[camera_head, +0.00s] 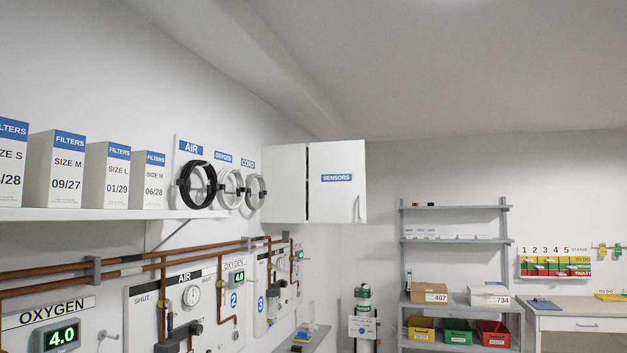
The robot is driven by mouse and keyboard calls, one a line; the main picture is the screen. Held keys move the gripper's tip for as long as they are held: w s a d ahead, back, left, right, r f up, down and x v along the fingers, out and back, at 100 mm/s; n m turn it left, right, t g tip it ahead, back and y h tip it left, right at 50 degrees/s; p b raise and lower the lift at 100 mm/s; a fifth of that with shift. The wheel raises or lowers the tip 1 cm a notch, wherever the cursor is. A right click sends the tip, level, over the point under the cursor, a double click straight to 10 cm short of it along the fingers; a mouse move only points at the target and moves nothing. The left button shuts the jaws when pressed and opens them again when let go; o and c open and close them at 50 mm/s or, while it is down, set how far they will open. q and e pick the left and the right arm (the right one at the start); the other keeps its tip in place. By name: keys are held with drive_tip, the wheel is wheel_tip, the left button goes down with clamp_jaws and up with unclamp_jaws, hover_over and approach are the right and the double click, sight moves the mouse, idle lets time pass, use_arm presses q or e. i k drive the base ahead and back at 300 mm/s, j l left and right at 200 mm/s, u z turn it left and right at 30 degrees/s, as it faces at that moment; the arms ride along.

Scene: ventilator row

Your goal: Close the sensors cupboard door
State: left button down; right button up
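The white sensors cupboard (284,184) hangs high on the left wall, beyond the coiled hoses. Its door (335,200) carries a blue SENSORS label (337,178) and a vertical handle (357,208) near its right edge. The door appears to stand open, sticking out from the wall nearly in line with the cupboard's near side, its outer face toward me. A dark gap shows between the side and the door. The inside of the cupboard is hidden behind the door. Neither of my grippers is in view.
A shelf (110,214) with filter boxes runs along the left wall, above copper pipes (120,266) and gas panels. A green-topped cylinder (363,305) stands below and beyond the cupboard. A grey rack (455,241) and a desk (580,310) stand at the back. The air around the door looks clear.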

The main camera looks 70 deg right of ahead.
sight(337, 183)
drive_tip(key=z, duration=2.4)
drive_tip(key=i+z, duration=0.1)
drive_tip(key=i, duration=0.4)
drive_tip(key=i+j, duration=0.2)
drive_tip(key=i, duration=0.35)
drive_tip(key=i+j+z, duration=0.15)
drive_tip(key=i, duration=0.35)
